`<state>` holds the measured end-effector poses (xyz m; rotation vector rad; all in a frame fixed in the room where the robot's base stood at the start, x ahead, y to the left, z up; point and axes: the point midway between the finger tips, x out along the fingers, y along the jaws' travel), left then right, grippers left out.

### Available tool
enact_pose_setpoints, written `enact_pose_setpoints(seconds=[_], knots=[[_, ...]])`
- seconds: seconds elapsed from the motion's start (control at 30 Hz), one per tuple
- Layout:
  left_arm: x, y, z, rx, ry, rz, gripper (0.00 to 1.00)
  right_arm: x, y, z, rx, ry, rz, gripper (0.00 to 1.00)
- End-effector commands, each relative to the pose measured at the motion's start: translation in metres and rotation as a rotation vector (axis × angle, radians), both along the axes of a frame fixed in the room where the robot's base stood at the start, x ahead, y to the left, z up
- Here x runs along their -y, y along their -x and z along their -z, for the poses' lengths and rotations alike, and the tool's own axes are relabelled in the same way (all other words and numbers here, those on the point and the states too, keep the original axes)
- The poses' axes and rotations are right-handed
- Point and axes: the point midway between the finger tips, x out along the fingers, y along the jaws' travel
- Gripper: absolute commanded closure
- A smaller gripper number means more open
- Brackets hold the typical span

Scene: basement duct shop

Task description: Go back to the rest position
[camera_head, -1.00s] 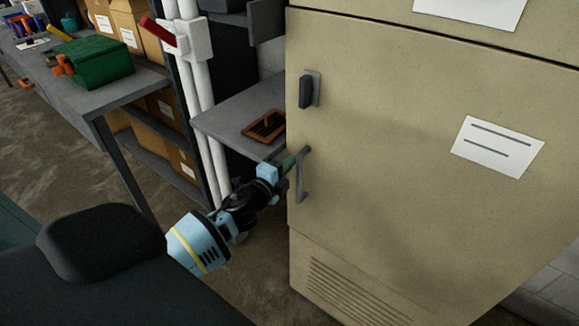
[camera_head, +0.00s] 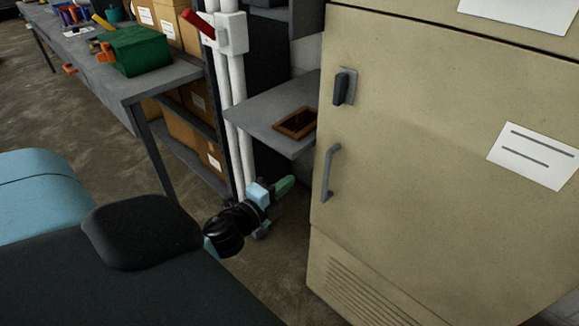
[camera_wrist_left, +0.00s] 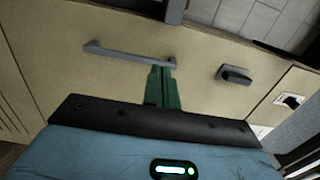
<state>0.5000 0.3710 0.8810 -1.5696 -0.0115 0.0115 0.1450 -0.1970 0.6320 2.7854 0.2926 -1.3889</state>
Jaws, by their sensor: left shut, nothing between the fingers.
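My left gripper (camera_head: 284,185) shows in the head view left of the beige cabinet (camera_head: 420,130), with its green fingers shut and empty. It stands apart from the cabinet's grey bar handle (camera_head: 330,173). In the left wrist view the shut green fingers (camera_wrist_left: 161,88) point toward the cabinet door, with the bar handle (camera_wrist_left: 128,54) just beyond them. The cabinet's dark latch knob (camera_wrist_left: 235,74) is to the right there. The cabinet door looks closed. My right gripper is not in view.
A grey shelf (camera_head: 262,115) with a brown tray (camera_head: 296,123) on it stands left of the cabinet. White pipes (camera_head: 236,100) with a red lever (camera_head: 198,22) stand behind. A workbench (camera_head: 150,85) with a green box (camera_head: 135,51) is at upper left. Open floor shows below the gripper.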

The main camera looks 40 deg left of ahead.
Motion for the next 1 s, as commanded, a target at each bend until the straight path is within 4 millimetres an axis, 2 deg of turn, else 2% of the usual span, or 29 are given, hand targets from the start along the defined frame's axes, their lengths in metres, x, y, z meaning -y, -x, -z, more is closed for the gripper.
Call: enact_pose_setpoints(seconds=[0.33,0.47,0.57,0.7,0.8,0.9,1.0], knots=[[0.001,0.002,0.002,-0.007,0.011,0.000,1.00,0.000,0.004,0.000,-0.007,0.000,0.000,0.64],[0.011,0.021,0.025,-0.073,0.125,-0.007,1.00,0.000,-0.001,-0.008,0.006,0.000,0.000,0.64],[0.029,0.054,0.059,-0.177,0.312,-0.030,1.00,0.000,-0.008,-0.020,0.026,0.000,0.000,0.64],[0.062,0.120,0.109,-0.356,0.640,-0.102,1.00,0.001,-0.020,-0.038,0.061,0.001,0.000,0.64],[0.090,0.172,0.137,-0.477,0.871,-0.178,1.00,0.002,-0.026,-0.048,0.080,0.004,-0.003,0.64],[0.117,0.222,0.156,-0.581,1.079,-0.263,1.00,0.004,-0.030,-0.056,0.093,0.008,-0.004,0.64],[0.140,0.263,0.167,-0.658,1.248,-0.344,1.00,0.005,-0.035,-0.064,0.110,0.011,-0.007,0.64]])
